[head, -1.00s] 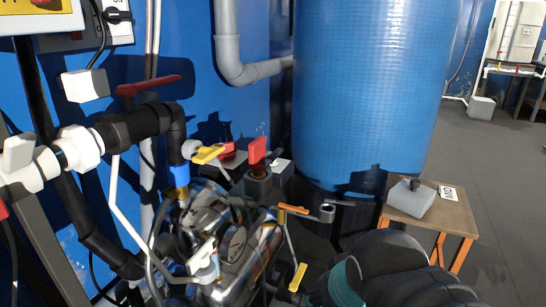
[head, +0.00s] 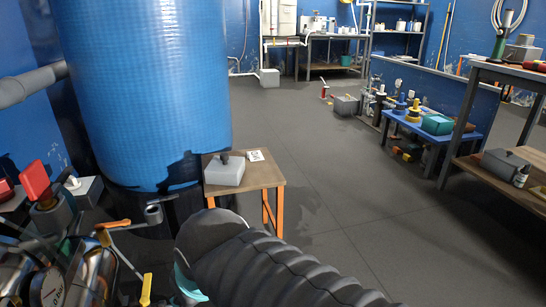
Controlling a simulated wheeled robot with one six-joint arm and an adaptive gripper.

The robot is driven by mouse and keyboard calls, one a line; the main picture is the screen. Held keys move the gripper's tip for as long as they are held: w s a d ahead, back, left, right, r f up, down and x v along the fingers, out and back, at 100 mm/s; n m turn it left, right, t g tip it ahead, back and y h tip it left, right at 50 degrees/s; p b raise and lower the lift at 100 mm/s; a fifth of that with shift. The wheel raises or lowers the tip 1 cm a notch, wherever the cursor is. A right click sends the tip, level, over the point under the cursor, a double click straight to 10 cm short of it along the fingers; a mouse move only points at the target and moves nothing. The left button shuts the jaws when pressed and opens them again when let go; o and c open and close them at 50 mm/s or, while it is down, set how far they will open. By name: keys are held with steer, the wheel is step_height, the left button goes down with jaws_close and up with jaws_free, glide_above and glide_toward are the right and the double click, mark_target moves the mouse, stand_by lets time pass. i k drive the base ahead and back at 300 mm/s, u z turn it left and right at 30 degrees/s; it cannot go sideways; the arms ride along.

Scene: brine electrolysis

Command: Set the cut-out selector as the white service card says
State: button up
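A light grey box with a black knob on top, which looks like the cut-out selector (head: 225,171), sits on a small wooden table (head: 262,178) with orange legs, left of centre in the head view. A small white card (head: 256,155) with dark print lies on the table just right of the box. Its print is too small to read, and I cannot tell whether it is the service card. The knob's setting is also too small to read. My dark ribbed arm crosses the bottom of the view, in front of the table. My gripper does not show.
A large blue tank (head: 145,95) stands behind the small table. Pipework with a red-handled valve (head: 36,180) fills the lower left. A blue bench (head: 430,128) with several fittings and a shelved workbench (head: 510,80) stand at right.

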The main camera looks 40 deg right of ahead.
mark_target(73, 183)
steer(key=z, duration=0.35)
steer(key=k, duration=0.5)
steer(key=z, duration=1)
steer(key=i, duration=1.05)
steer(key=u, duration=0.4)
